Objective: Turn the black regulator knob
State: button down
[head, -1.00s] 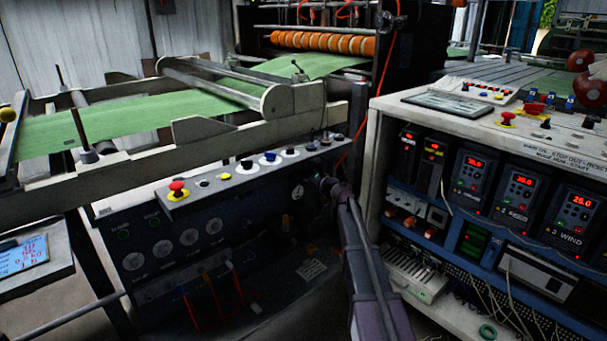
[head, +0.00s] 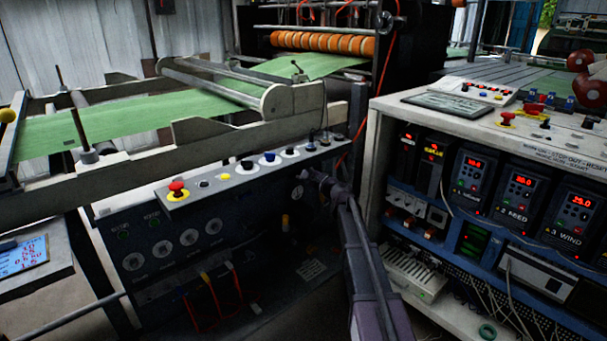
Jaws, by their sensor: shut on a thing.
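My gripper (head: 305,176) is at the right end of the dark control panel, below the ledge of buttons. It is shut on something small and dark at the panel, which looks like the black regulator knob. The knob itself is mostly hidden behind the fingers, and its angle cannot be read. My arm reaches up to the panel from the lower middle of the picture.
The ledge above the gripper carries a red emergency button (head: 177,188) and several knobs. A white cabinet (head: 385,130) with drive displays stands close on the right. Red cable loops (head: 222,305) hang at the lower left. Green web (head: 110,122) runs above.

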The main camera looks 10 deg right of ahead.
jog(key=shift+w, duration=0.1)
jog(key=shift+c, duration=1.3)
grip_release()
jog(key=v, duration=1.2)
jog(key=shift+a, duration=0.1)
